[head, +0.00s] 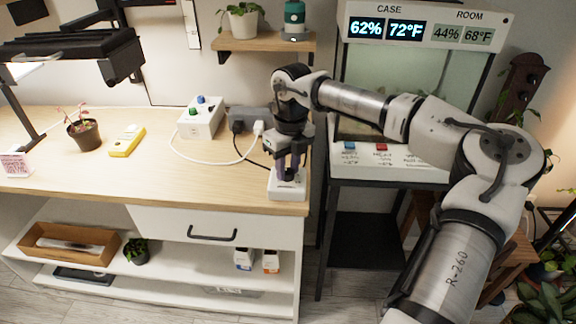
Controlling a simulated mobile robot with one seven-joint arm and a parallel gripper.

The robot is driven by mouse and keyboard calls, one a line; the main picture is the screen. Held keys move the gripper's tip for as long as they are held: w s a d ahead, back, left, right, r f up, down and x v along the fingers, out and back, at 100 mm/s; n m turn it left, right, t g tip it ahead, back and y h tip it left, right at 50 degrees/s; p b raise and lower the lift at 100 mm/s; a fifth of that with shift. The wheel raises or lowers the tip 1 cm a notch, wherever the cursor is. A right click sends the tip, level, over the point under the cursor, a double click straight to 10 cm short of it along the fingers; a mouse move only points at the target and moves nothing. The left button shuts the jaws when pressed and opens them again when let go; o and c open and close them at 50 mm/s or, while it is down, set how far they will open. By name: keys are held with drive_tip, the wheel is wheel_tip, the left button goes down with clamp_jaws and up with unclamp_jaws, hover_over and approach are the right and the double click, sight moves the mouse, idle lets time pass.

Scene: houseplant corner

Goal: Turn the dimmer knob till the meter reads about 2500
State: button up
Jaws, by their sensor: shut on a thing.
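The dimmer is a small white box (287,189) near the right front corner of the wooden table. My gripper (288,174) points down over it, fingers shut on the dimmer knob. The knob itself is mostly hidden by the fingers. The yellow meter (127,141) lies on the table to the left. Its display is too small to read here. A potted seedling (84,132) stands left of the meter, near the black lamp (75,45).
A white box (201,118) with a green and a blue knob stands behind, cabled to a dark power strip (250,119). A pink note (15,165) is at far left. A glass case (390,90) stands right. The table's middle front is clear.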

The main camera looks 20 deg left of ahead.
sight(290, 169)
drive_tip(key=shift+r+n, duration=0.1)
drive_tip(key=shift+n, duration=0.2)
drive_tip(key=o, duration=1)
drive_tip(key=r, duration=1.3)
drive_tip(key=shift+w+d+r+b, duration=0.15)
drive_tip(key=shift+w+r+b, duration=0.15)
drive_tip(key=shift+r+b, duration=0.1)
